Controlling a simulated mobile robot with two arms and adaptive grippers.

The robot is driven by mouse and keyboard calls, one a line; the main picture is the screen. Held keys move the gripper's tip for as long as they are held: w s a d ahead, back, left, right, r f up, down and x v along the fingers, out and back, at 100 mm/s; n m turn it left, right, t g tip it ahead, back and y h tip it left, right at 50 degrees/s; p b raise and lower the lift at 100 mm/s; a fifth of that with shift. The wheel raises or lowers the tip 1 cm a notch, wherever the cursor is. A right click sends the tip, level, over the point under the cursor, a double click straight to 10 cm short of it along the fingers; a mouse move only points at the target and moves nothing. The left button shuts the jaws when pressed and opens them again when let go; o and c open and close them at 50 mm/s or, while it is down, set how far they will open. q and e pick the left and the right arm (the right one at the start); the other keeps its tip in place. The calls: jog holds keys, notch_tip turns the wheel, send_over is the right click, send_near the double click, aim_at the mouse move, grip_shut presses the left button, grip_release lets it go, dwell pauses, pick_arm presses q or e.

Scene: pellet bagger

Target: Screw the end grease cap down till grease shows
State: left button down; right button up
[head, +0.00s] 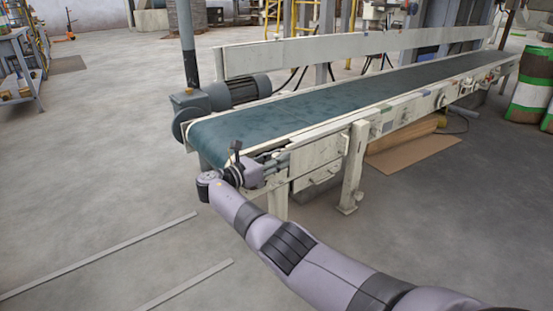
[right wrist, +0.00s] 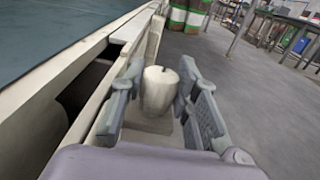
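The end grease cap (right wrist: 160,90) is a pale, rounded cap with a small dark mark on top. In the right wrist view it sits between the two grey fingers of my right gripper (right wrist: 162,92), one on each side and very close. I cannot tell whether the fingers press on it. In the head view my right gripper (head: 276,162) is at the near end of the conveyor, by the side frame, and the cap is hidden there. No grease can be made out. My left gripper is not in view.
The conveyor's green belt (head: 310,105) runs to the back right, with a grey motor (head: 240,90) at its near end. A support leg (head: 354,170) stands right of my gripper. Striped drums (head: 532,85) stand far right. The floor at left is mostly clear.

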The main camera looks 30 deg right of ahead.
jog(key=o, duration=0.4)
jog(key=s+a, duration=0.1)
jog(key=a, duration=1.1)
jog(key=shift+s, duration=0.2)
